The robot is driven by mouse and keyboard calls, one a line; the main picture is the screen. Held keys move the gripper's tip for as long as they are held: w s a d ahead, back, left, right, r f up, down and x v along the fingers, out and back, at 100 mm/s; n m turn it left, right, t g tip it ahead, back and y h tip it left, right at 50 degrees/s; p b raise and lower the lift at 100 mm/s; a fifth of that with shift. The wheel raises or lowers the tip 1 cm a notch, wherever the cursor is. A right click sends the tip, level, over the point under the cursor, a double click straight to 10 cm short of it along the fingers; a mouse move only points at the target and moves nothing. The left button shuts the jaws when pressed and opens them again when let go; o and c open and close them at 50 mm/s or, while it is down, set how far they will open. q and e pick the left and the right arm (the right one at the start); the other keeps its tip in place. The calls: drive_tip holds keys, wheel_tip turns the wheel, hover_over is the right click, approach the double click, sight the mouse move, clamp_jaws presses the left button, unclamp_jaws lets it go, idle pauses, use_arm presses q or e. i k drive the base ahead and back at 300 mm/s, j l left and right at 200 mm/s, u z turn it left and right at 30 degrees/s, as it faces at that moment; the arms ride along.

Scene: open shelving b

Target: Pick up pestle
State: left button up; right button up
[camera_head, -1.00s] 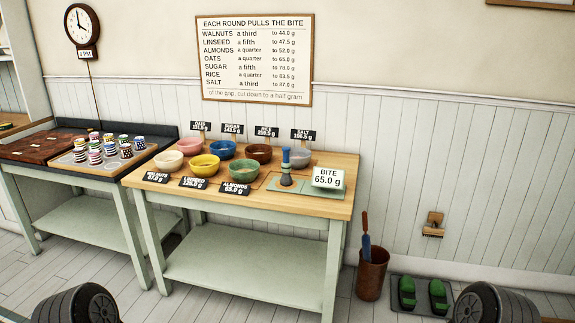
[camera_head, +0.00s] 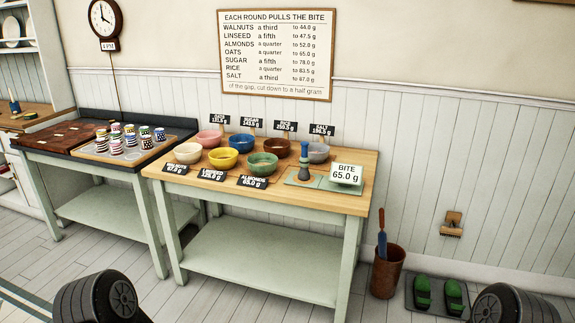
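The pestle (camera_head: 304,155) stands upright toward the right of the wooden-topped table (camera_head: 352,203). It has a blue upper part and a dark grey lower end, and it stands on or just behind a flat green mat (camera_head: 290,181); its exact base contact is too small to tell. A card reading BITE 65.0 g (camera_head: 345,173) is just right of it. Neither gripper shows. Only dark rounded parts of my own arms are at the bottom left and bottom right, well apart from the table.
Several bowls, such as the green bowl (camera_head: 263,164) and grey bowl (camera_head: 318,152), stand left of and behind the pestle with label cards. A side table (camera_head: 60,162) holds patterned cups. A brown bin (camera_head: 387,273) and green slippers (camera_head: 438,294) are on the floor at right.

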sight(304, 174)
drive_tip(key=i+j, duration=0.25)
drive_tip(key=i, duration=0.2)
drive_tip(key=i+j, duration=0.3)
drive_tip(key=i, duration=0.2)
drive_tip(key=i+j+u, duration=0.1)
drive_tip(key=i+j, duration=0.15)
drive_tip(key=i, duration=0.2)
drive_tip(key=i+j, duration=0.25)
drive_tip(key=i, duration=0.25)
drive_tip(key=i+j, duration=0.2)
drive_tip(key=i, duration=0.3)
